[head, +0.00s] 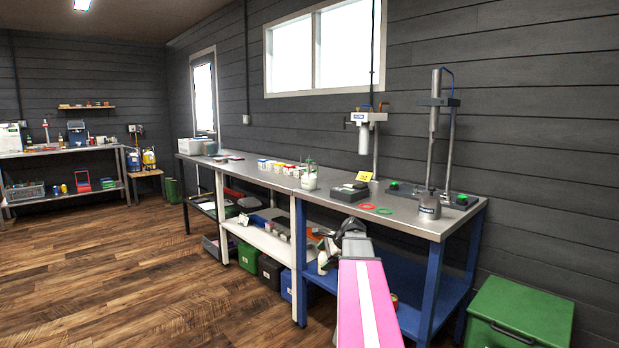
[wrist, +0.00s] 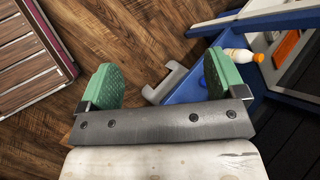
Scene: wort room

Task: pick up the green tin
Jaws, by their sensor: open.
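I cannot make out a thing that is surely the green tin. A small green item (head: 107,183) is on the lower shelf of the far-left bench, too small to identify. My gripper (wrist: 162,80) shows in the wrist view with its two green-padded fingers wide apart and nothing between them.
The long metal-topped bench (head: 400,205) runs along the wall with presses and small parts on it. A green chest (head: 520,315) stands at the right. The left floor is clear.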

